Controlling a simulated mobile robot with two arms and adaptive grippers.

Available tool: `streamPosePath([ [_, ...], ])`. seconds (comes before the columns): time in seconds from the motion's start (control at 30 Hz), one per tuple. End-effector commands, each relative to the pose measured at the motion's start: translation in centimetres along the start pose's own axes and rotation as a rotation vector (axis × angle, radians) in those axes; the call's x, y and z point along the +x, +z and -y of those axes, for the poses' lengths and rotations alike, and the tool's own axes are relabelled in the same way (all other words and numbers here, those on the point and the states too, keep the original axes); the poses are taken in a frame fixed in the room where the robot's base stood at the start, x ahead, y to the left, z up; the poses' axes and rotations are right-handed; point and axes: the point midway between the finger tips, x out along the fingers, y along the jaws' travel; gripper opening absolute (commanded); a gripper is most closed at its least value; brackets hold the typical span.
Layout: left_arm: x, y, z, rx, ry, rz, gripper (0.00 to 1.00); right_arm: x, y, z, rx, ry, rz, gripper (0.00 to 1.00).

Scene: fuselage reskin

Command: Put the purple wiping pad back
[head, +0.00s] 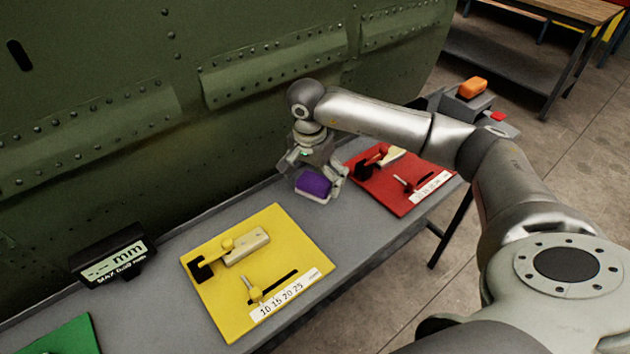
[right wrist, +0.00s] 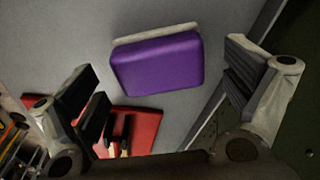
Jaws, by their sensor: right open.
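The purple wiping pad (head: 313,185) has a pale layer along one side and is on the grey bench top, between the yellow and red boards. In the right wrist view the pad (right wrist: 158,65) lies beyond the open fingers, roughly between them, with clear space on both sides. My right gripper (head: 316,174) is just over the pad; its two fingers also show in the right wrist view (right wrist: 163,95), spread wide and holding nothing. The gripper partly hides the pad's far side in the head view. My left gripper is not in view.
A yellow board (head: 222,302) with a clamp and slider lies left of the pad, a red board (head: 405,207) right. A black display (head: 113,257) stands near the green riveted panel (head: 200,60). An orange block (head: 473,88) sits on a grey stand by a red button (head: 498,116).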

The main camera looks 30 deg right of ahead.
Motion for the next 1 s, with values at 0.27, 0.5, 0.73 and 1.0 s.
streamPosePath([
  [0.27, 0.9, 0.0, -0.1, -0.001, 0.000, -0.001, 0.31, -6.1, 0.0, 0.1, -0.001, -0.005, -0.003, 0.97],
  [0.5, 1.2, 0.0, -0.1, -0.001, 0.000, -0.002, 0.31, -9.7, 0.0, 0.0, 0.000, -0.001, -0.001, 0.97],
  [0.73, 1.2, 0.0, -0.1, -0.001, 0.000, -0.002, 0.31, -10.5, 0.0, -0.1, -0.001, 0.002, 0.000, 0.97],
  [1.0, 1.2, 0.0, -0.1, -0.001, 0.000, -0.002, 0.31, -10.5, 0.0, -0.1, -0.001, 0.001, 0.000, 0.97],
])
